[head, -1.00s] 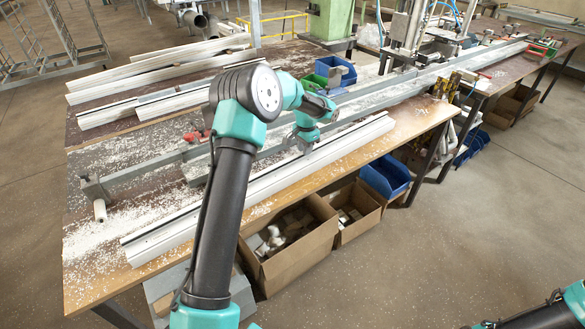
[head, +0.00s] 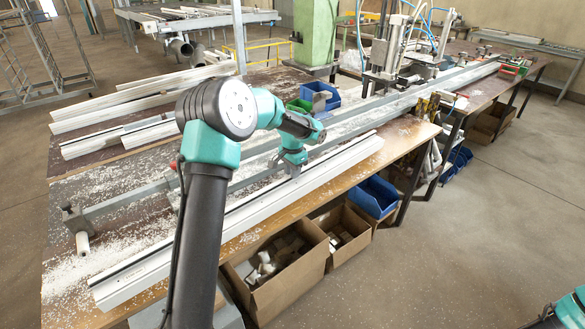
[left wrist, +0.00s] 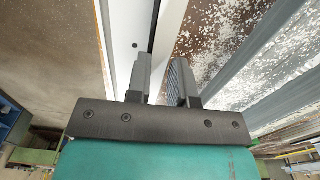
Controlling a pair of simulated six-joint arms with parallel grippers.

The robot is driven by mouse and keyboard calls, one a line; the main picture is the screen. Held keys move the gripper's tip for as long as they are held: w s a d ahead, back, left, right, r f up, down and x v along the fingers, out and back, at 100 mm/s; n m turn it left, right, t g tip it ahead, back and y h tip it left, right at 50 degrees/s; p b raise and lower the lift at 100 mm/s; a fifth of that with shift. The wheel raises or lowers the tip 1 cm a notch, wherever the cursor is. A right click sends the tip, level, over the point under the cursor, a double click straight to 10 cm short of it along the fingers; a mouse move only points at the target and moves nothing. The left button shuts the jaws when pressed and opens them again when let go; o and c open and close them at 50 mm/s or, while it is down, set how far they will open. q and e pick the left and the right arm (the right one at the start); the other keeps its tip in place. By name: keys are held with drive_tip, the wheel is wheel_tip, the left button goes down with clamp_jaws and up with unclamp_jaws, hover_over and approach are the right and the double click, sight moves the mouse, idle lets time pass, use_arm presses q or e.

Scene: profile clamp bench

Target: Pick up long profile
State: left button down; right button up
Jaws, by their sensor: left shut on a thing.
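The long profile (head: 340,158) is a long white bar with a dark groove, lying along the front edge of the wooden-topped bench (head: 408,135). My left gripper (head: 293,172) is down on it, right of its middle, shut on it. In the left wrist view the two dark fingers (left wrist: 161,80) are at the white profile (left wrist: 125,38), beside its dark groove. The profile seems to rest on the bench; any gap under it cannot be told. My left arm hides part of the profile in the head view. My right gripper is out of view; only a bit of that arm shows at the lower right.
A grey rail (head: 130,205) runs behind the profile. More white profiles (head: 140,102) lie at the back left. Blue (head: 322,92) and green bins stand behind the gripper. Cardboard boxes (head: 285,268) and a blue bin (head: 372,197) sit below the front edge. White chips litter the bench.

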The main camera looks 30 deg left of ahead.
sight(293, 191)
use_arm(q)
drive_tip(key=s+d, duration=0.2)
drive_tip(key=s, duration=0.1)
drive_tip(key=s+d+r, duration=0.1)
drive_tip(key=s+d, duration=0.1)
drive_tip(key=s, duration=0.1)
drive_tip(key=s+d, duration=0.2)
drive_tip(key=s, duration=0.2)
drive_tip(key=shift+s+d+r, duration=0.1)
drive_tip(key=shift+d+r, duration=0.05)
idle(0.3)
